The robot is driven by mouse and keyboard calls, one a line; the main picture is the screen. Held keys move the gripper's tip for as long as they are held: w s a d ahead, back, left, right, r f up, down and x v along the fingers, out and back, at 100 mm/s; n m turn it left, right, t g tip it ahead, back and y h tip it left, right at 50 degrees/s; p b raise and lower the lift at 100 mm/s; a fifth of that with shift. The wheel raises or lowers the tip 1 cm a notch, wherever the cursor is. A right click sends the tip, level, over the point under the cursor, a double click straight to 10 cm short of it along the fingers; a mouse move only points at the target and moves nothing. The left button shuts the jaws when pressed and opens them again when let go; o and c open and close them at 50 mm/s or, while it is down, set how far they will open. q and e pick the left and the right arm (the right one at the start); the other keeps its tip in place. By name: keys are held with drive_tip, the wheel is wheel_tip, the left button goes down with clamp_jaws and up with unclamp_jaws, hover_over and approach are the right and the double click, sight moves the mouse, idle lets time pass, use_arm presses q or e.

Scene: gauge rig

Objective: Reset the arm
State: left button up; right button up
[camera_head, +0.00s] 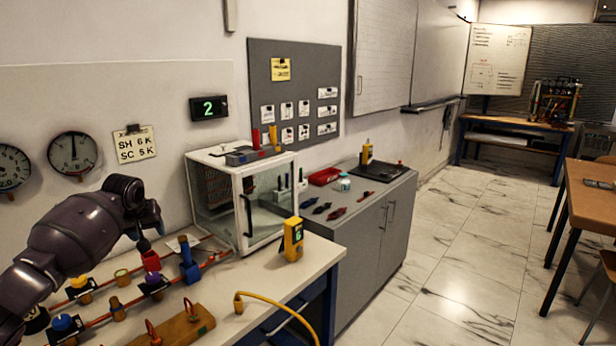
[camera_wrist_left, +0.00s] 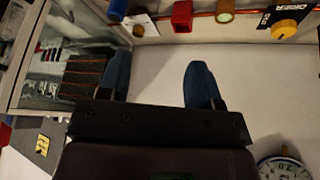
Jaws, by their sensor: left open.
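My left gripper (camera_head: 149,230) hangs over the back of the bench at the left, with my dark arm coming in from the left. In the left wrist view its two blue fingers (camera_wrist_left: 158,85) are spread apart with nothing between them, in front of a pale surface. The red fitting also shows in the left wrist view (camera_wrist_left: 183,15). My right gripper is not in view.
A glass-sided cabinet (camera_head: 246,200) stands right of the pipes. A yellow meter (camera_head: 292,240) stands at the bench's front edge, with a yellow cable (camera_head: 285,304) nearby. Wall gauges (camera_head: 72,153) hang behind my arm. A grey cabinet (camera_head: 362,240) stands further right, beside open floor.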

use_arm(q)
drive_tip(key=s+d+f+m+t+h, duration=0.1)
drive_tip(key=s+d+f+m+t, duration=0.1)
drive_tip(key=d+m+t, duration=0.35)
drive_tip(key=s+d+f+m+t+h, duration=0.2)
drive_tip(key=d, duration=0.6)
drive_tip(key=s+d+f+m+t+h, duration=0.1)
drive_tip(key=s+d+f+m+t, duration=0.15)
drive_tip(key=s+f, duration=0.35)
drive_tip(key=s+f+n+g+y, duration=0.1)
drive_tip(key=s+f, duration=0.5)
drive_tip(key=s, duration=0.6)
drive_tip(key=s+a+f+n+g+y, duration=0.1)
drive_tip(key=s+f, duration=0.5)
drive_tip(key=s, duration=0.6)
drive_tip(key=s+a+f+n+g+y, duration=0.1)
drive_tip(key=s+f, duration=0.5)
drive_tip(key=s, duration=0.7)
drive_tip(key=shift+f+n+g, duration=0.35)
drive_tip(key=shift+n+g, duration=0.15)
drive_tip(key=shift+n, duration=0.4)
drive_tip(key=shift+a, duration=0.1)
